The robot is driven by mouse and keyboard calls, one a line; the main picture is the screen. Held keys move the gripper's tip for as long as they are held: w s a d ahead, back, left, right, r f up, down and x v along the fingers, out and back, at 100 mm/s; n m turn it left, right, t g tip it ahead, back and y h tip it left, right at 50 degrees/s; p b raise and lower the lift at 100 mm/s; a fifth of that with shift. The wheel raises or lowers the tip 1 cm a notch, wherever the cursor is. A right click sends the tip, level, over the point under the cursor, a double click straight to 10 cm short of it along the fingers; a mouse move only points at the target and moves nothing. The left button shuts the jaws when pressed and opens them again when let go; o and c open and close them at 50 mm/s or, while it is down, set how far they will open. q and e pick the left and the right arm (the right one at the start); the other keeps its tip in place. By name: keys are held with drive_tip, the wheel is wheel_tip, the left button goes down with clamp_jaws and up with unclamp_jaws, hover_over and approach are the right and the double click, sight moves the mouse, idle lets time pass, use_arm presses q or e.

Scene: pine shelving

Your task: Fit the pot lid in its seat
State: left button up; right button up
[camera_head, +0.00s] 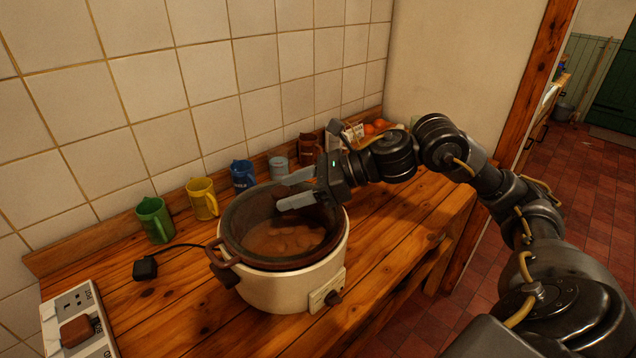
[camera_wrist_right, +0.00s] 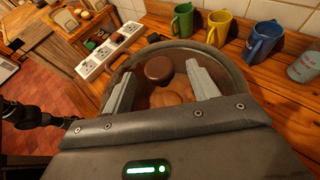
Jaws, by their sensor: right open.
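The cream pot (camera_head: 270,292) stands on the wooden counter, with brown contents visible inside its dark rim. A brown round knob (camera_wrist_right: 158,68) shows in the right wrist view between and beyond my fingers; it looks like the lid's knob. A dark see-through lid seems to lie across the pot mouth, but its edge blends with the rim, so I cannot tell whether it is seated or tilted. My right gripper (camera_head: 285,190) is open over the back of the pot, fingers pointing left. It also shows in the wrist view (camera_wrist_right: 160,82), apart from the knob. My left gripper is out of view.
Green (camera_head: 154,219), yellow (camera_head: 202,198) and blue (camera_head: 243,175) mugs stand along the tiled wall, with a grey tin (camera_head: 279,167) beyond. A white socket strip (camera_head: 78,322) lies at front left, with a black plug (camera_head: 145,268) nearby. The counter right of the pot is clear.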

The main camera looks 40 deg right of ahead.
sight(326, 210)
drive_tip(key=b+v, duration=0.1)
drive_tip(key=v, duration=0.1)
drive_tip(key=b+v, duration=0.1)
drive_tip(key=v, duration=0.1)
drive_tip(key=b+v, duration=0.1)
drive_tip(key=v, duration=0.1)
drive_tip(key=shift+s+d+f, duration=0.15)
drive_tip(key=shift+d+f, duration=0.1)
drive_tip(key=shift+f, duration=0.05)
drive_tip(key=shift+s+d+r+b, duration=0.5)
drive_tip(key=shift+d+r+b, duration=0.1)
drive_tip(key=shift+b, duration=0.2)
drive_tip(key=shift+r, duration=0.2)
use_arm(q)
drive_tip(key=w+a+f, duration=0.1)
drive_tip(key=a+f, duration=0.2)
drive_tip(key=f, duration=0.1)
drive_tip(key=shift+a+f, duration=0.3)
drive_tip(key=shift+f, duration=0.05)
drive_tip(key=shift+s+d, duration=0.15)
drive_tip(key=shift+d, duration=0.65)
